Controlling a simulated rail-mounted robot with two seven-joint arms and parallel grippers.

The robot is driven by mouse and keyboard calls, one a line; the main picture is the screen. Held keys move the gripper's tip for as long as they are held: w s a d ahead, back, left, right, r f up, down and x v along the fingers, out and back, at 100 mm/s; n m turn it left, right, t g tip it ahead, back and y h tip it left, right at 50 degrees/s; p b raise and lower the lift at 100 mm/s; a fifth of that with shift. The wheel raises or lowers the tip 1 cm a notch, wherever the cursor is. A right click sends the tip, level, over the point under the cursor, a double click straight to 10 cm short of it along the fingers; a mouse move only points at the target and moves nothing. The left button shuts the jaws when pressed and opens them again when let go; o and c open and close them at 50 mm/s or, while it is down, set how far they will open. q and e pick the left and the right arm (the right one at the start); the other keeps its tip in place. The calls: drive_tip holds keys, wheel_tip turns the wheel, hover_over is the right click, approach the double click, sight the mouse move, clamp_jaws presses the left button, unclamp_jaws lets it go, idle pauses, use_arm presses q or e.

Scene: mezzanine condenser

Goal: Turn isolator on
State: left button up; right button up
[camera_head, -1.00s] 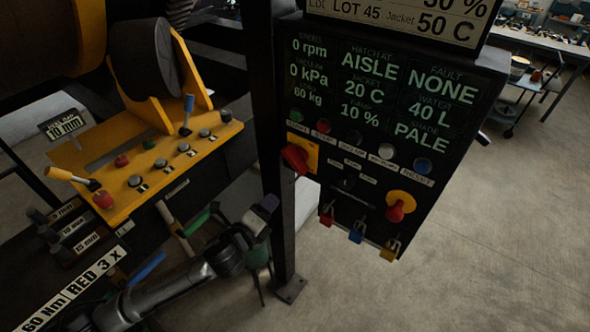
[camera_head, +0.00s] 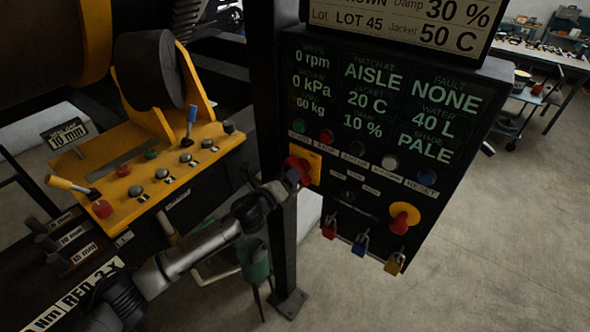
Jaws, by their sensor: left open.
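The black control panel (camera_head: 345,186) hangs on a dark post. On its left side is a red rotary handle on a yellow plate (camera_head: 314,160), which looks like the isolator. A second red knob on a round yellow base (camera_head: 402,218) is at the lower right of the panel. My left gripper (camera_head: 290,178) is open at the red handle on the left and covers part of it. I cannot tell whether the fingers touch the handle. My right gripper is not in view.
Padlocks in red (camera_head: 330,227), blue (camera_head: 360,244) and yellow (camera_head: 395,264) hang along the panel's lower edge. A yellow console (camera_head: 130,165) with levers and buttons stands at the left. The dark post (camera_head: 287,240) is close behind my left arm.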

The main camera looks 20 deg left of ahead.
use_arm(q)
drive_tip(key=shift+x, duration=1.7)
drive_tip(key=shift+c, duration=0.5)
drive_tip(key=c, duration=0.8)
